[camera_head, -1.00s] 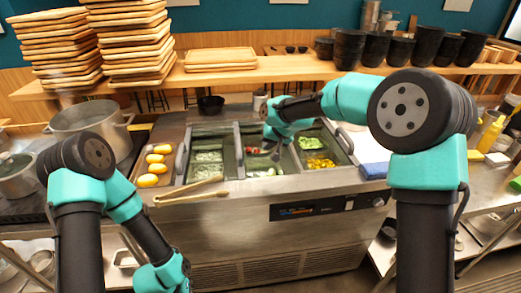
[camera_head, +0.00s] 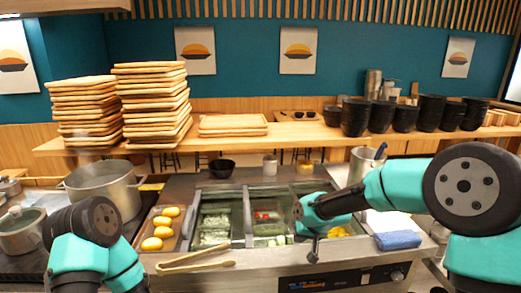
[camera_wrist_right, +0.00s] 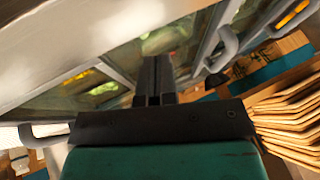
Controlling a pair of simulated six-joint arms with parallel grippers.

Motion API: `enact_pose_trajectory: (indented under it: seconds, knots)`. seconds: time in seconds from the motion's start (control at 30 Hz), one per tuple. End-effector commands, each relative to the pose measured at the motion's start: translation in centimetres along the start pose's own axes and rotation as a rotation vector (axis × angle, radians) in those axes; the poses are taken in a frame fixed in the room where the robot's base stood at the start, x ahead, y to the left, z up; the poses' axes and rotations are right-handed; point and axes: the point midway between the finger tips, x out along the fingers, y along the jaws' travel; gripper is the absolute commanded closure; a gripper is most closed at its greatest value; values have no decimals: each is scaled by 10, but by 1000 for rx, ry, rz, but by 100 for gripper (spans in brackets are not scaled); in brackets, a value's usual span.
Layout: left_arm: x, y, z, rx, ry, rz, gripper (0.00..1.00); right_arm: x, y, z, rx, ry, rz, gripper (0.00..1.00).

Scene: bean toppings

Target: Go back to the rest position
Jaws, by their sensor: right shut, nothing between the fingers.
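My right gripper (camera_head: 313,256) is in front of the topping counter (camera_head: 235,220), pointing down near its front edge in the head view. Its dark fingers are together and empty in the right wrist view (camera_wrist_right: 153,80). My right arm hides part of the right-hand topping compartments. My left arm is at the lower left of the head view, folded downward, and its gripper is outside the picture.
Wooden tongs (camera_head: 195,266) lie on the counter's front edge. A tray of yellow items (camera_head: 160,232) stands on the left beside a large pot (camera_head: 103,190). A blue cloth (camera_head: 398,240) lies on the right. Stacked boards (camera_head: 152,105) and black bowls (camera_head: 355,117) line the shelf.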

Motion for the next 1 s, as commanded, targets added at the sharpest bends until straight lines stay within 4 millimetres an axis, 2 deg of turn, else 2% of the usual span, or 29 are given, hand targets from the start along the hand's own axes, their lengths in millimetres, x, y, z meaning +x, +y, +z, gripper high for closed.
enact_pose_trajectory:
  seconds: [0.03,0.13,0.57,0.83,1.0]
  knots:
    - [0,0,0,0,0,0,100,-1,11,17,-9,-4,7,100]
    - [0,0,0,0,0,0,100,-2,25,42,-29,-5,13,100]
    - [0,0,0,0,0,0,100,-9,54,108,-74,-13,17,100]
    - [0,0,0,0,0,0,100,30,77,149,-11,-73,18,100]
    - [0,0,0,0,0,0,100,57,96,191,46,-125,22,100]
